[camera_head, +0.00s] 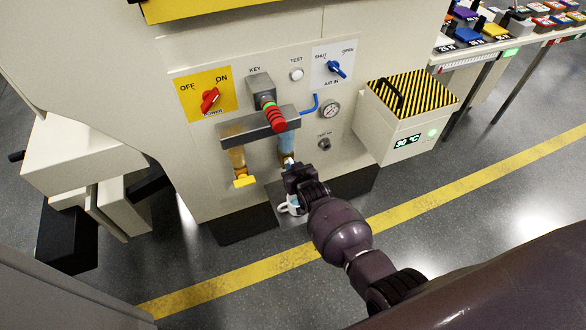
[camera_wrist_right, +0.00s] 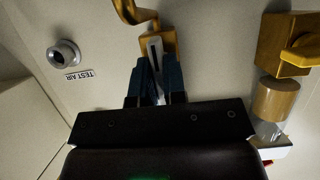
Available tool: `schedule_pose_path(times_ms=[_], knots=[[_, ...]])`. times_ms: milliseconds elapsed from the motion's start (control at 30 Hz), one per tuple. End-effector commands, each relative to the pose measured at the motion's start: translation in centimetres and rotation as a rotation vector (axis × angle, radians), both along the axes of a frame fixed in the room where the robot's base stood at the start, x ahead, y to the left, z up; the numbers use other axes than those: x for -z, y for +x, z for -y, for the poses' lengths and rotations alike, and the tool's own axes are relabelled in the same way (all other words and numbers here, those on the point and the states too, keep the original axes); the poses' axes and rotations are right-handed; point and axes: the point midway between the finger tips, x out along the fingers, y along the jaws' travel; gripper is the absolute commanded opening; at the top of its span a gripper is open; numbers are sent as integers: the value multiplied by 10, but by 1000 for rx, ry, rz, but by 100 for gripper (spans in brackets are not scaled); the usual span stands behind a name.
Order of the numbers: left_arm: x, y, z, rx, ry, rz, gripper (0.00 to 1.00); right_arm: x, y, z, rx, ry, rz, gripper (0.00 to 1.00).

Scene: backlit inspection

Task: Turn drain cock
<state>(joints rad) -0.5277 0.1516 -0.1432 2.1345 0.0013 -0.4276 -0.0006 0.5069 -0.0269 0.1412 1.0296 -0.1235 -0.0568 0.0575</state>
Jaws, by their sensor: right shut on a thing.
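Two filter bowls hang below a grey bar on the machine's panel: an amber one (camera_head: 237,158) at left and a blue one (camera_head: 287,145) at right. Under the blue bowl is a drain cock, whose brass body (camera_wrist_right: 168,43) shows in the wrist view. My right gripper (camera_head: 290,167) reaches it from below. In the wrist view its dark fingers (camera_wrist_right: 155,78) are shut on the cock's pale, slim lever (camera_wrist_right: 154,50). The fingers hide part of the lever. The amber bowl's cock has a yellow handle (camera_head: 245,181), apart from my gripper. My left gripper is out of view.
A white mug (camera_head: 292,208) stands below the gripper, partly hidden by my right arm. A red-and-green key handle (camera_head: 273,116) projects above.

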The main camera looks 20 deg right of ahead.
Motion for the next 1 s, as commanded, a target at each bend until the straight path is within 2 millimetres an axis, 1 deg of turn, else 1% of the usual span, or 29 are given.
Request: schedule_pose_path(times_ms=[467,500,633,1000], knots=[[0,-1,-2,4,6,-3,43,-1,0,0,-1,-15,3,0],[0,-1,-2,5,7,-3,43,-1,0,0,-1,-15,3,16],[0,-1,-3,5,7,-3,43,-1,0,0,0,-14,2,36],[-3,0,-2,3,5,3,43,-3,-3,0,0,-12,2,37]])
